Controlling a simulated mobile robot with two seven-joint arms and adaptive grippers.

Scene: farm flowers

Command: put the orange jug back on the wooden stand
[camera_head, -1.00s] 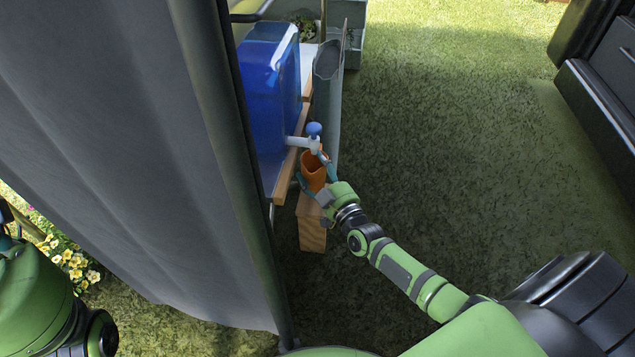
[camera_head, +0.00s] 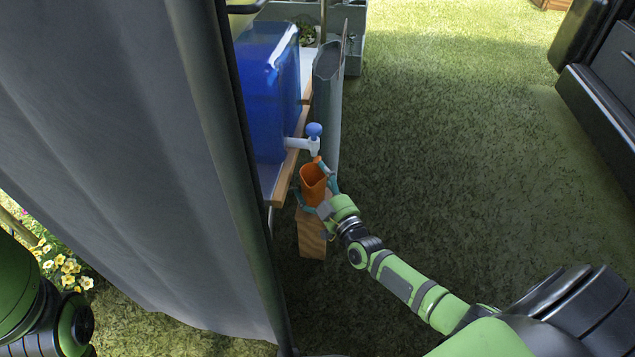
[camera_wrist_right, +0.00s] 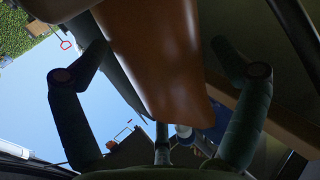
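The orange jug (camera_head: 312,187) is just below the white tap with a blue knob (camera_head: 314,140), its open top facing up. My right gripper (camera_head: 318,194) has its fingers on both sides of the jug. In the right wrist view the jug (camera_wrist_right: 160,62) fills the space between the two fingers (camera_wrist_right: 160,55). The wooden stand (camera_head: 312,240) is directly under the jug and gripper, its top partly hidden by them. I cannot tell whether the jug's base touches it. My left gripper is out of view; only part of the left arm shows at lower left.
A blue water container (camera_head: 268,95) sits on a wooden shelf (camera_head: 285,175) left of the jug. A grey panel (camera_head: 328,100) stands just behind. A grey curtain (camera_head: 120,150) hangs close on the left. Open grass (camera_head: 450,150) lies to the right.

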